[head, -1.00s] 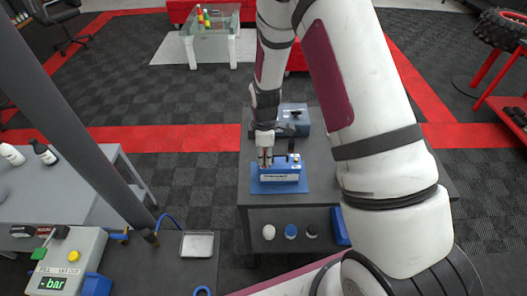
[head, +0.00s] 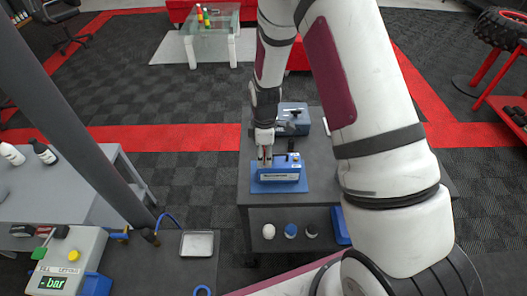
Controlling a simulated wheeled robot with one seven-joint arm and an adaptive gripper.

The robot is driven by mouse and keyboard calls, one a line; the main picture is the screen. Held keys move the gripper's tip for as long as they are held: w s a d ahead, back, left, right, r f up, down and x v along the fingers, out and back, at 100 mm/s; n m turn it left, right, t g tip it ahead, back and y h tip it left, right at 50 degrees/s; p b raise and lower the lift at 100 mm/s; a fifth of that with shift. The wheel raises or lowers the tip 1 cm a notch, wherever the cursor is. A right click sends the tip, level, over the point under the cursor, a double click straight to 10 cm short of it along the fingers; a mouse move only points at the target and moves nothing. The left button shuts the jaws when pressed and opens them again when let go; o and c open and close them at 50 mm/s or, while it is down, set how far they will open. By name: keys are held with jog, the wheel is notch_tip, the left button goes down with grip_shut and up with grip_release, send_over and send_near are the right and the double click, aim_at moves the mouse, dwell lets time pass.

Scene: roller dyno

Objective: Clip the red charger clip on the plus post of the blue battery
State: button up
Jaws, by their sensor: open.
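The blue battery (head: 281,175) stands upright on a blue mat (head: 300,189) on a dark grey bench. It has a pale label on its front. A small dark and yellowish detail (head: 293,157) shows at the right of its top; I cannot tell which post it is. My gripper (head: 265,162) points down at the battery's left top, with its fingers open. Whether it touches the battery is too small to tell. I cannot make out the red charger clip; it may be hidden by my gripper or arm.
A blue-grey box (head: 292,113) with a black top part stands behind the battery. Several small round items and a blue block (head: 340,226) lie on the lower shelf. A dark pillar (head: 75,115) and a gauge box (head: 72,262) are at left. My arm covers the bench's right side.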

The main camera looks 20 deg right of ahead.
notch_tip(320, 180, up, 12)
jog(key=shift+f, duration=0.15)
dwell(0.7)
jog(key=s+r+m+t, duration=0.1)
jog(key=s+r+m, duration=0.25)
jog(key=r, duration=0.55)
jog(key=s+r+m+t, duration=0.1)
jog(key=s+r+m, duration=0.2)
jog(key=s+r, duration=0.35)
jog(key=s+r+m+t, duration=0.3)
jog(key=s+r+m, duration=0.5)
jog(key=s, duration=0.7)
jog(key=shift+r+t+b, duration=0.3)
jog(key=shift+r+b, duration=0.05)
jog(key=shift+r, duration=0.5)
